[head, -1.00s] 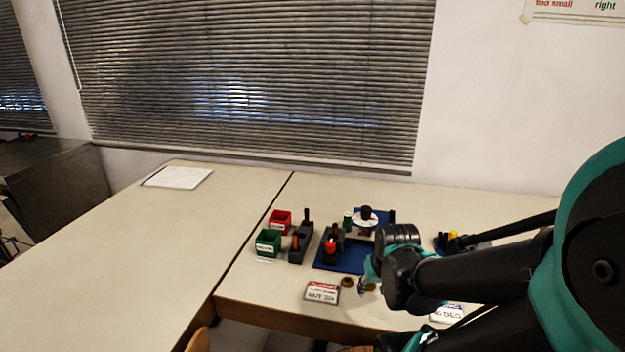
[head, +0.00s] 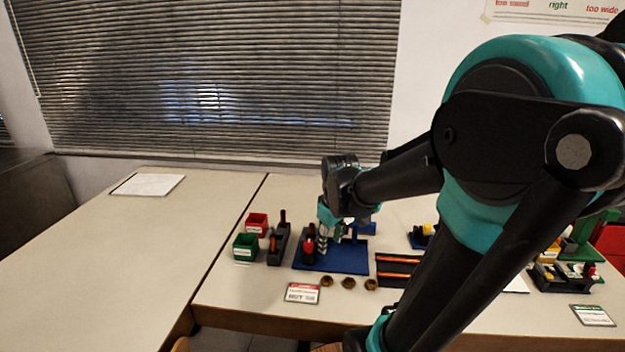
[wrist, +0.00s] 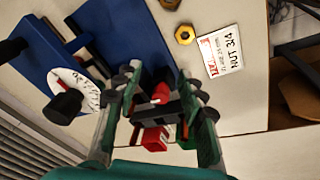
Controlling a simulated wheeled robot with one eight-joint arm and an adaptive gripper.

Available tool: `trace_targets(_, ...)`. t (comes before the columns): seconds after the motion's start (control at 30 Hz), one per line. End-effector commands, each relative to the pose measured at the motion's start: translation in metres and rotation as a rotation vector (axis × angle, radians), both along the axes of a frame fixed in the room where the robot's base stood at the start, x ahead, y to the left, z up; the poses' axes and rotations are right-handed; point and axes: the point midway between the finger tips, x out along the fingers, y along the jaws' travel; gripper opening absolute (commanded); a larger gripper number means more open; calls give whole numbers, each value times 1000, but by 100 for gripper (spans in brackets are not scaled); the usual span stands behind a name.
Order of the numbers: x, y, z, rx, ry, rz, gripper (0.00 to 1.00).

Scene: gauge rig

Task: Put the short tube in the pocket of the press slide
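My gripper (head: 326,246) is over the left part of a blue base plate (head: 345,262), close to a dark block with a red knob (head: 309,246). In the wrist view my gripper (wrist: 162,112) has its two fingers apart, with the red knob (wrist: 160,93) and dark block showing between them. It appears to hold nothing; whether it touches the block I cannot tell. I cannot surely pick out the short tube or the press slide pocket. A green rig (head: 598,228) stands at the far right, partly behind my arm.
A red bin (head: 256,221), a green bin (head: 245,247) and dark stands (head: 277,246) with upright pegs are left of the plate. Brass nuts (head: 348,283) and a card (head: 302,293) lie in front. A white dial (wrist: 72,90) shows in the wrist view. The left table is mostly clear.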

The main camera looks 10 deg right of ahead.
Motion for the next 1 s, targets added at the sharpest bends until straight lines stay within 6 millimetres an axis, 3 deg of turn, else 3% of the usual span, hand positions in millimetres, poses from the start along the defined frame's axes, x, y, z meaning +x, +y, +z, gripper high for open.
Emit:
trace_targets(0.1, 36, 6, 32, -42, 48, 201, 40)
trace_targets(0.3, 86, 16, 84, -95, 132, 570, 40)
trace_targets(0.53, 118, 25, 124, -117, 192, 866, 40)
trace_targets(0.77, 125, 27, 127, -120, 205, 939, 40)
trace_targets(1.0, 125, 27, 94, -119, 204, 937, 40)
